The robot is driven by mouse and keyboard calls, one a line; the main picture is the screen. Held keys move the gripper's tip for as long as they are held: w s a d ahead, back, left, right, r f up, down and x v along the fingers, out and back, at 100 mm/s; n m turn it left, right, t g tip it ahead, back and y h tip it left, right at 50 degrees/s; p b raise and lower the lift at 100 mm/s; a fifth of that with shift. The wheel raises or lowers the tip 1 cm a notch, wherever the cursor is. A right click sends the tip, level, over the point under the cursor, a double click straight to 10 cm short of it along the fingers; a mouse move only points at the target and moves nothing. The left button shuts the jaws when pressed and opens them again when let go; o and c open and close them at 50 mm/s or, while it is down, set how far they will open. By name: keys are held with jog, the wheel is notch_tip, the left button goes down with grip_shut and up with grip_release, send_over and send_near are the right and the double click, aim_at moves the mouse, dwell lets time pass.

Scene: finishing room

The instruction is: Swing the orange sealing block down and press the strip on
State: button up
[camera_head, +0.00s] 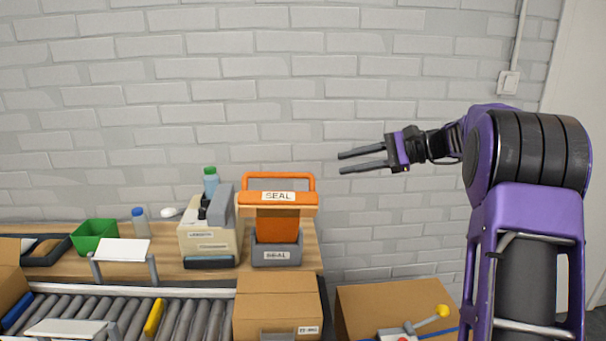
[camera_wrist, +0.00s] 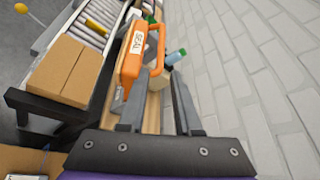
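The orange sealing block (camera_head: 278,198) is a wide head labelled SEAL with a raised orange loop handle (camera_head: 279,175). It stands up over a grey base (camera_head: 276,254), also labelled SEAL, at the right end of the wooden bench. In the wrist view the orange block (camera_wrist: 134,58) and its handle (camera_wrist: 154,50) lie ahead of the fingers, tilted in the picture. My gripper (camera_head: 341,163) is open and empty, to the right of the block and a little above it, clear of it. Its two fingers also show in the wrist view (camera_wrist: 162,85). I cannot pick out the strip.
A cream labelling machine (camera_head: 208,239) stands left of the sealer, with bottles and a green bin (camera_head: 94,234) beyond. A closed carton (camera_head: 277,303) is on the roller conveyor (camera_head: 190,318) in front of the sealer. Another carton (camera_head: 393,304) stands at lower right. The wall side above is free.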

aim_at(286, 174)
jog(key=x, duration=1.7)
jog(key=shift+w, duration=0.15)
jog(key=shift+c, duration=0.3)
grip_shut()
jog(key=shift+r, duration=0.1)
dwell(0.4)
